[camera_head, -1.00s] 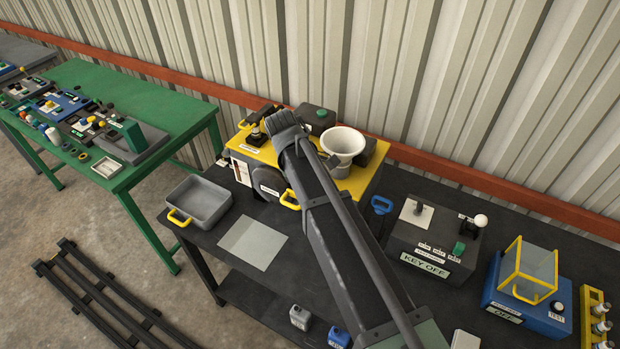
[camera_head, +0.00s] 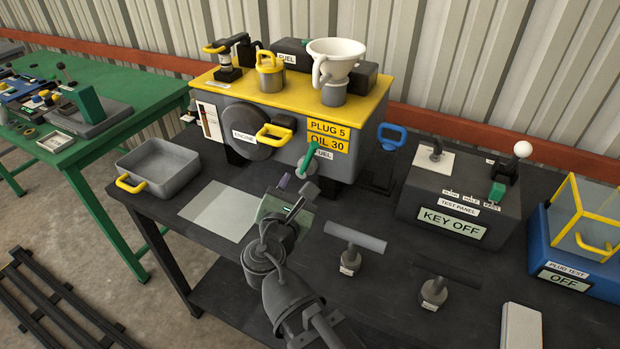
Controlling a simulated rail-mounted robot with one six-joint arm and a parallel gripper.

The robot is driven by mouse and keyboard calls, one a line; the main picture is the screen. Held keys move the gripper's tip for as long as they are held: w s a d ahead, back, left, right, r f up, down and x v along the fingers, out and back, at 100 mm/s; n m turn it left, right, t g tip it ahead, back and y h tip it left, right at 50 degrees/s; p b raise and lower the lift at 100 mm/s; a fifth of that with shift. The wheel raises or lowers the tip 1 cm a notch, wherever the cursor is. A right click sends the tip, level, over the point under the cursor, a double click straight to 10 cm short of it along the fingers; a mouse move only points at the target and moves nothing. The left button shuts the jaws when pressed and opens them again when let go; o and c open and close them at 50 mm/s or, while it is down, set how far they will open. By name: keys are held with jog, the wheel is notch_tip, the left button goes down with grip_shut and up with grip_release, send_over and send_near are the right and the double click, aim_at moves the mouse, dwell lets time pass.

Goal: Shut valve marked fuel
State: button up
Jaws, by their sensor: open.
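The valve marked FUEL (camera_head: 309,159) has a green handle and sits low on the front right of the yellow-topped engine unit (camera_head: 258,92). Its handle stands steeply, tilted a little to the right, with a white FUEL label (camera_head: 323,154) beside it. My gripper (camera_head: 295,186) is open and just below and left of the valve, its fingers pointing up toward it. The tip of one finger is close to the valve's lower part; I cannot tell whether they touch. Nothing shows between the fingers.
A yellow crank handle (camera_head: 274,134) juts out left of the valve, and a blue handle (camera_head: 391,136) is to its right. A grey tray (camera_head: 158,170) and flat sheet (camera_head: 220,211) lie left. The test panel (camera_head: 458,200) reads KEY OFF.

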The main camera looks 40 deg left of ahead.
aim_at(309, 157)
jog(key=x, duration=1.1)
jog(key=shift+r, duration=0.15)
jog(key=shift+d, duration=0.1)
grip_shut()
